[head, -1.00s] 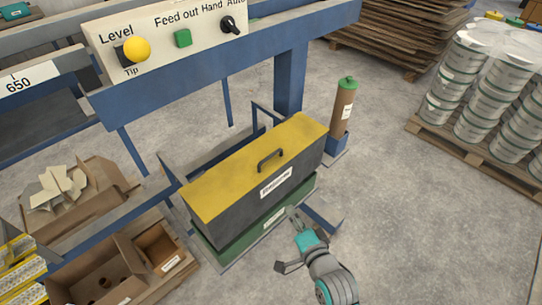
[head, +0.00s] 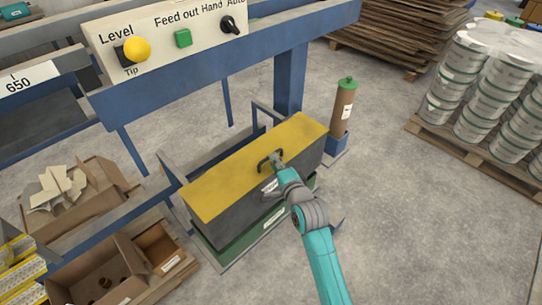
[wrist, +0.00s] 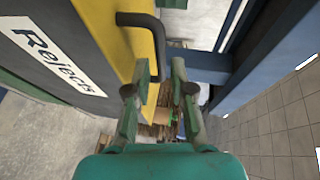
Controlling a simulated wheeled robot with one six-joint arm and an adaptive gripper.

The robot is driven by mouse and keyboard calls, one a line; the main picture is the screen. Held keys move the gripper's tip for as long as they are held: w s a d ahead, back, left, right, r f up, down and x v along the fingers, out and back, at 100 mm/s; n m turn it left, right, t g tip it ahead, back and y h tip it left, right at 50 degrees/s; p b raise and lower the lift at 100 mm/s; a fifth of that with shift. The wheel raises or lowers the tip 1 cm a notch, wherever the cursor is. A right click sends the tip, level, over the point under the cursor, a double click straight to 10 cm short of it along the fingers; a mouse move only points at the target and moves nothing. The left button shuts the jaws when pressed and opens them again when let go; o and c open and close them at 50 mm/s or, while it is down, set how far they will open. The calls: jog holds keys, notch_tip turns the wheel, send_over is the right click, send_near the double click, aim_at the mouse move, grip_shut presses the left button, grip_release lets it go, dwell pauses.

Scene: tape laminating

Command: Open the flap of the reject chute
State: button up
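The reject chute is a dark grey box (head: 225,232) with a yellow top flap (head: 225,180), which lies closed. A black bar handle (head: 263,165) stands on the flap; it also shows in the wrist view (wrist: 152,38). My gripper (head: 277,160) is at the handle, partly hiding its right part. In the wrist view my gripper (wrist: 160,75) is open, with one finger on each side of the handle's near end. A gap shows between handle and right finger; I cannot tell whether the left finger touches. The "Rejects" label (wrist: 55,52) is on the box front.
Blue frame posts and a control panel (head: 170,35) stand behind and above the chute. A brown cylinder with a green cap (head: 343,110) is at its right. Open cartons (head: 100,270) are at the lower left. The floor to the right is clear up to the pallet of tubs.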

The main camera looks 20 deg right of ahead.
aim_at(261, 153)
jog(key=shift+w+f, duration=0.2)
jog(key=shift+w, duration=0.8)
jog(key=shift+w+f, duration=0.2)
jog(key=shift+w, duration=0.8)
grip_shut()
